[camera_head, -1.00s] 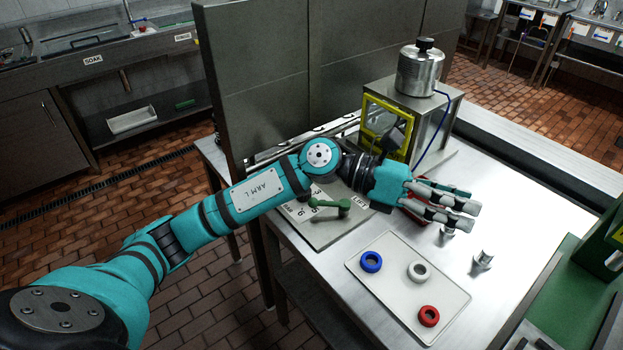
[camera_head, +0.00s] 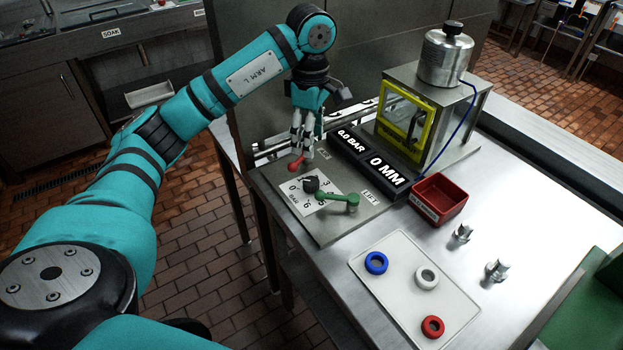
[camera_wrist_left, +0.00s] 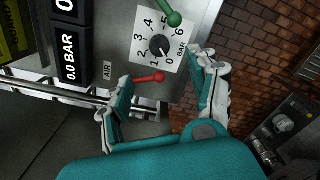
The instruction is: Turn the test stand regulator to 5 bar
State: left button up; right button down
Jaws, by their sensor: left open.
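The regulator is a black knob (camera_head: 311,184) on a white dial plate (camera_head: 294,196) numbered 0 to 6, marked BAR. In the left wrist view the knob (camera_wrist_left: 160,46) shows near the top centre, its pale mark apparently towards 0. The pressure display (camera_head: 350,142) reads 0.0 BAR. My left gripper (camera_head: 302,152) points down over the panel's back left edge, open and empty, just behind the knob. In the left wrist view its fingers (camera_wrist_left: 165,74) stand apart, with the red AIR lever (camera_wrist_left: 148,77) showing between them. My right gripper is not in view.
A green LIFT lever (camera_head: 340,200) stands close to the knob. A second display (camera_head: 388,172) reads 0 MM. The yellow-framed test chamber (camera_head: 405,118), a red bin (camera_head: 438,198) and a tray with rings (camera_head: 390,318) lie to the right. A tall metal panel stands behind.

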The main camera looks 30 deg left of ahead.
aim_at(311, 181)
pick_arm(q)
notch_tip(311, 181, down, 13)
jog(key=shift+r+p, duration=0.2)
jog(key=shift+p, duration=0.9)
